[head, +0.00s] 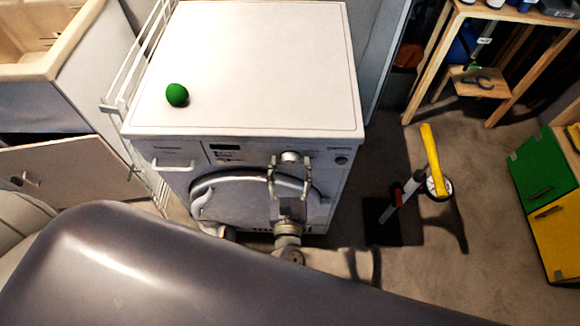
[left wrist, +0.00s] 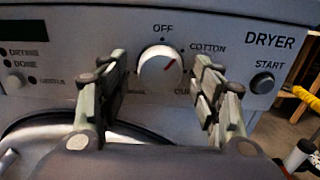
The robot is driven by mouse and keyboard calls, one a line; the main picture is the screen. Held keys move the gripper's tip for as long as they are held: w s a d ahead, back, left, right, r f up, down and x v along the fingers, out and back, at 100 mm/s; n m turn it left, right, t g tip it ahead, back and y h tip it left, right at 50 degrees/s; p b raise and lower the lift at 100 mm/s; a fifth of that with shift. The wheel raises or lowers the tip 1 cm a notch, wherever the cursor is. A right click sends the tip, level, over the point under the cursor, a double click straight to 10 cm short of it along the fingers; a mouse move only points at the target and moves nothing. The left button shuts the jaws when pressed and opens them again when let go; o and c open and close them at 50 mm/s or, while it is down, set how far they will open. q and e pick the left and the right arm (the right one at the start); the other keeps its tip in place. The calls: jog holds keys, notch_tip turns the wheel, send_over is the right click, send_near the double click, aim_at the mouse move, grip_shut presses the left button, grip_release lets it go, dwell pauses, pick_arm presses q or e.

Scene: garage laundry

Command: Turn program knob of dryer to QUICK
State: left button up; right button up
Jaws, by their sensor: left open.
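The dryer (head: 250,70) is a white machine with its control panel at the front. My left gripper (head: 289,168) is open in front of the panel. In the left wrist view its two fingers (left wrist: 160,78) stand left and right of the knob, with gaps on both sides. Lettering below the knob is partly hidden by the fingers, and I cannot read QUICK. My right gripper is not in view.
A START button (left wrist: 263,83) sits right of the knob, and a dark display (left wrist: 22,32) to the left. A green ball (head: 177,95) lies on the dryer top. A white rack (head: 140,60) stands at its left. A yellow-handled tool (head: 432,160) stands on the floor at right.

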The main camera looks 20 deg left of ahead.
pick_arm(q)
jog(key=c, duration=1.1)
jog(key=shift+o, duration=0.2)
jog(key=shift+m, duration=0.3)
